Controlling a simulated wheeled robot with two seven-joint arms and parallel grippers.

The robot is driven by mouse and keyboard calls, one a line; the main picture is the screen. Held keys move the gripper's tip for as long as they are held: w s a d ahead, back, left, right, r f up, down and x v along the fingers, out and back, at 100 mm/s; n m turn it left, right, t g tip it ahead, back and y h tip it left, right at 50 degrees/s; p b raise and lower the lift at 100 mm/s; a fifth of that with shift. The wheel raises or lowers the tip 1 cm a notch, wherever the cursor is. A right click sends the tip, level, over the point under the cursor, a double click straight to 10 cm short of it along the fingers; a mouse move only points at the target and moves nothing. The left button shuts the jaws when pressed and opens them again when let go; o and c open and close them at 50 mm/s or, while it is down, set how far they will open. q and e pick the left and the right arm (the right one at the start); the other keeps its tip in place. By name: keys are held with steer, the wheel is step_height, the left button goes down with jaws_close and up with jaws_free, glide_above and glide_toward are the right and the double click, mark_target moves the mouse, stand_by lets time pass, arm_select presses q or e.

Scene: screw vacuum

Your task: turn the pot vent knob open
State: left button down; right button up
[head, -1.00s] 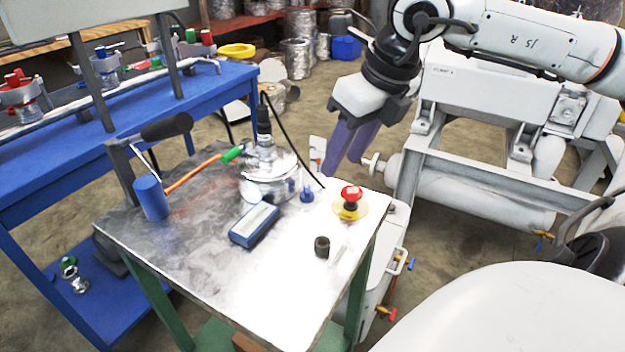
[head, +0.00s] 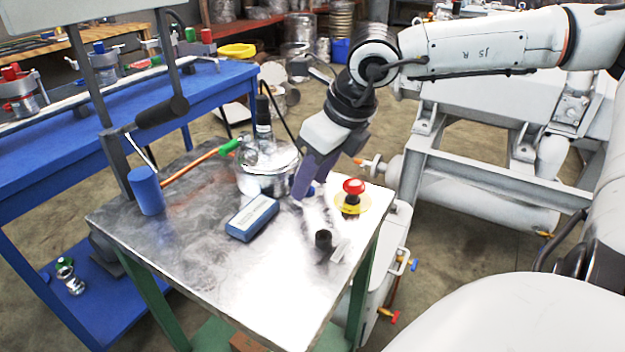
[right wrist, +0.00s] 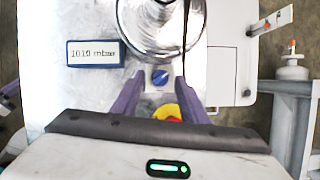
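The metal pot (head: 262,184) stands at the back of the steel-topped table, with a dark fitting on its lid. The blue vent knob (right wrist: 160,77) sits just beside the pot in the right wrist view, with a white mark on its top. In the head view it is mostly hidden behind my right gripper's purple fingers. My right gripper (head: 302,192) points down beside the pot. In the right wrist view its two fingers are apart, one on each side of the knob; I cannot tell whether they touch it.
A blue gauge (right wrist: 94,52) reads 1010 mbar. A red emergency button (head: 353,188) stands close to the right of my gripper. A small black cylinder (head: 323,241) is near the table's front. An orange hose (head: 190,167) with a green end reaches the pot. The front left tabletop is clear.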

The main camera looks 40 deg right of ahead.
arm_select(q)
steer(key=shift+s+f, duration=0.1)
arm_select(e)
steer(key=shift+w+f, duration=0.1)
steer(key=shift+f, duration=0.05)
steer(key=shift+c, duration=0.2)
jaws_close()
steer(key=shift+f+m+b, duration=0.35)
steer(key=shift+m+b, duration=0.05)
steer(key=shift+b, duration=0.85)
steer(key=shift+f+m+h+b, duration=0.1)
steer(key=shift+m+h+b, duration=0.25)
steer(key=shift+b, duration=0.45)
steer(key=m+h+b, duration=0.1)
steer(key=m+b, duration=0.1)
steer(key=b, duration=0.1)
steer(key=shift+a+b, duration=0.1)
steer(key=shift+b, duration=0.3)
steer(key=shift+a+r+m+b, duration=0.1)
steer(key=shift+r+m+b, duration=0.25)
steer(key=shift+m, duration=0.2)
arm_select(q)
steer(key=w+d+f+m+g+h, duration=0.1)
steer(key=d+f+g, duration=0.1)
steer(key=f, duration=0.3)
steer(key=shift+w+d, duration=0.2)
steer(key=shift+d, duration=0.6)
arm_select(e)
steer(key=shift+r, duration=0.1)
